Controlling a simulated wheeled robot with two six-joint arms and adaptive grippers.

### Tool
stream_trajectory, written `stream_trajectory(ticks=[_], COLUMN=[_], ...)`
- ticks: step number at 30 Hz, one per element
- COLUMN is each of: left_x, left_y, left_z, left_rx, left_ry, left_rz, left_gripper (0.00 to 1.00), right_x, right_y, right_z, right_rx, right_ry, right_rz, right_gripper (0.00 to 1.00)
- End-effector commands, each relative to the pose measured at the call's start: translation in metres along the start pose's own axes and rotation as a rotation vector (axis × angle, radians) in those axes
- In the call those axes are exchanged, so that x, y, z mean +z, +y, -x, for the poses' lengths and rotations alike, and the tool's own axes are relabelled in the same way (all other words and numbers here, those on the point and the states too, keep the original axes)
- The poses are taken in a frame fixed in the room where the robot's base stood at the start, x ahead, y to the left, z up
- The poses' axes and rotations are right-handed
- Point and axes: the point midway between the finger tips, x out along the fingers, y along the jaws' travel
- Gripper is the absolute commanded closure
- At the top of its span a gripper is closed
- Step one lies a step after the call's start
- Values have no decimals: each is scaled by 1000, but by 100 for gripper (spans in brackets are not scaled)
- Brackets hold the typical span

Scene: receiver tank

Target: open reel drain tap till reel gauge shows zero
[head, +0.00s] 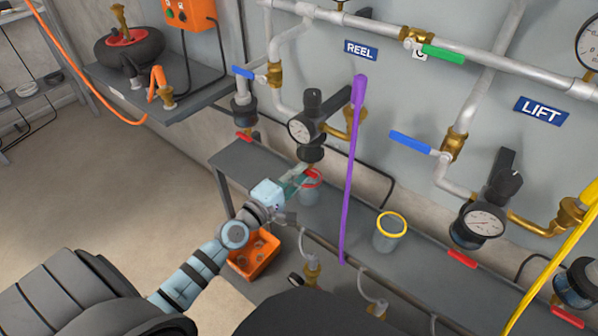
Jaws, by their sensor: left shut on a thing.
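The REEL sign (360,50) hangs on the wall panel above the reel line. The reel gauge (299,130) is a small white dial on the black regulator; its needle is too small to read. Below the regulator is a dark filter bowl (311,153). My left gripper (302,178) is directly under this bowl, shut on the red drain tap there, which is mostly hidden by the fingers. Whether the tap is turned cannot be told. My right gripper is not in view.
A purple hose (350,190) hangs right of the gripper. A yellow-rimmed cup (389,233) stands further right on the grey shelf (440,262). The LIFT line with its gauge (484,223) is at right. An orange bin (254,255) sits below my left arm.

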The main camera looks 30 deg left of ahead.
Motion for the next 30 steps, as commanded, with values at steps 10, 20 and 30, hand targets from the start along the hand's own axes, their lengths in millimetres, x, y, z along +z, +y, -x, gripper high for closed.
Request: stream_trajectory(ticks=[10, 20, 30], left_x=[0, 0, 0], left_y=[-1, 0, -1], left_z=[0, 0, 11], left_rx=[-2, 0, -2], left_ry=[0, 0, 0], left_rz=[10, 8, 5], left_gripper=[100, 72, 72], right_x=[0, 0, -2], right_y=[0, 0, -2], right_z=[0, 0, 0], right_rx=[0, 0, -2], right_ry=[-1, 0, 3], right_rz=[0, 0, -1], right_gripper=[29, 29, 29])
